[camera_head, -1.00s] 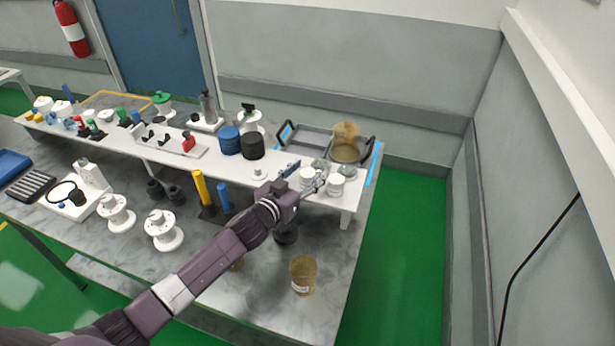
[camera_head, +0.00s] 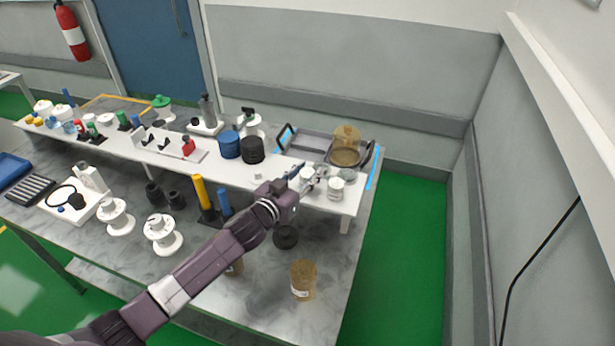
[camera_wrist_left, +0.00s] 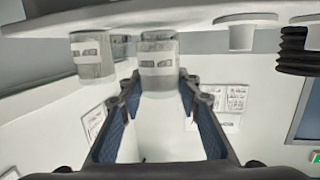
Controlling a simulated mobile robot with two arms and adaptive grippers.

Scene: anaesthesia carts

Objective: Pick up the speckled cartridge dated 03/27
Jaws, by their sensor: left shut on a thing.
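My left gripper (camera_head: 304,179) is at the right end of the raised white shelf, shut on a white cartridge (camera_head: 306,172) with a grey label. In the left wrist view this cartridge (camera_wrist_left: 158,62) sits between the two fingers (camera_wrist_left: 158,105); its date is too small to read. A second labelled cartridge (camera_wrist_left: 92,56) stands beside it there, outside the fingers. In the head view a white cartridge (camera_head: 336,187) and a greyish one (camera_head: 348,175) stand just right of the gripper. Speckling cannot be told clearly. My right gripper is not in view.
Dark blue and black discs (camera_head: 252,149) stand to the left on the shelf (camera_head: 225,172). An amber cup (camera_head: 303,280) stands on the lower table in front.

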